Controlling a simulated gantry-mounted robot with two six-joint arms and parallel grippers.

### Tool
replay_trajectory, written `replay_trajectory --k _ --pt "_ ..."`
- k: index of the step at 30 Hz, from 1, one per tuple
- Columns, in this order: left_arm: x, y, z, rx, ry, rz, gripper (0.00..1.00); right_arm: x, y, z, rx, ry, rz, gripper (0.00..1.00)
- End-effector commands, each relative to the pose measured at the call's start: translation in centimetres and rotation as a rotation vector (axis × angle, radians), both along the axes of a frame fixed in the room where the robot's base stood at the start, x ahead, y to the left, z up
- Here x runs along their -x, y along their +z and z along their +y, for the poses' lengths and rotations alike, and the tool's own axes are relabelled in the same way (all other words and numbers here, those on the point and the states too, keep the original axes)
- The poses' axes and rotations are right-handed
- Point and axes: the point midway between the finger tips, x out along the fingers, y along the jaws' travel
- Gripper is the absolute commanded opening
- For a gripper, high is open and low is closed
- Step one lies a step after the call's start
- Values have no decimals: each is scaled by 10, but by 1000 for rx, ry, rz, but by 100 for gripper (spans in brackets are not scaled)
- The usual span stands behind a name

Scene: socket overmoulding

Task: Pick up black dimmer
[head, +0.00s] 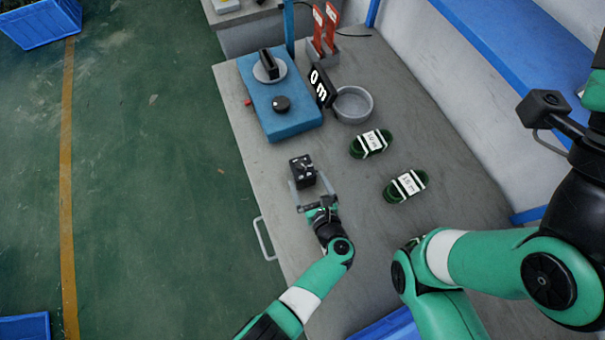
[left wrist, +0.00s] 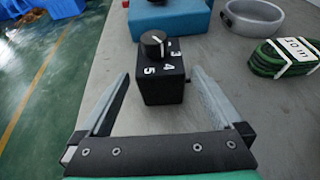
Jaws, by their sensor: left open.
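The black dimmer (head: 303,171) is a small black box with a round knob on top, standing on the grey table near its left edge. In the left wrist view the dimmer (left wrist: 161,75) shows its knob and white numbers, and it stands upright. My left gripper (head: 312,187) is open. Its two fingers (left wrist: 158,88) reach forward on either side of the dimmer, with a gap visible on both sides and nothing held. My right gripper is not in view; only my right arm shows.
Beyond the dimmer stands a blue machine (head: 290,118) with a black knob. A grey bowl (head: 353,105), a black number display (head: 322,86) and two green coils (head: 371,143) with white labels lie to the right. Bare table lies between the dimmer and the coils.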

Motion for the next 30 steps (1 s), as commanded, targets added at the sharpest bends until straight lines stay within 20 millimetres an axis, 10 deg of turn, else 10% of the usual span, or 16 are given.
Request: replay_trajectory --k 21,30 --pt "-55 -22 18 1 -1 1 100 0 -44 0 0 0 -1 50" --pt "-55 -22 18 1 -1 1 48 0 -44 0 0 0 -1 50"
